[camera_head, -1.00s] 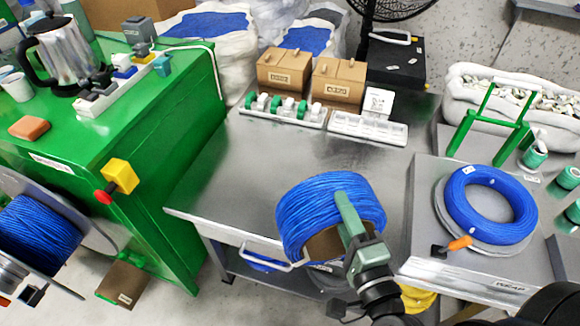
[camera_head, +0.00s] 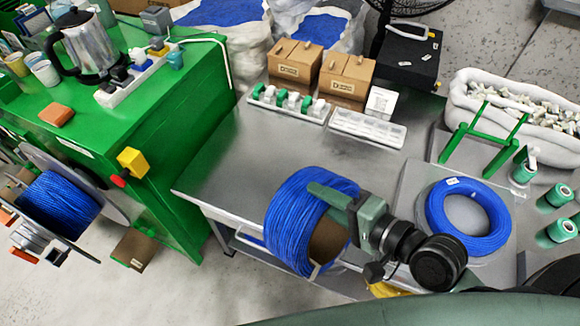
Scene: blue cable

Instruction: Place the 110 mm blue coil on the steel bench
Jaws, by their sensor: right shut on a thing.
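The wide blue coil (camera_head: 288,228) is held on its side, its round opening facing lower right. My right gripper (camera_head: 338,203) is shut on its wall, one green finger lying across the outside; the other finger is mostly hidden. My left gripper is not in view.
Cardboard boxes (camera_head: 295,65), a rack of green and white parts (camera_head: 288,103) and a white tray (camera_head: 367,129) line the bench's back. Another blue coil (camera_head: 437,205) lies flat at right. A green cabinet (camera_head: 165,150) stands left. The bench's middle is free.

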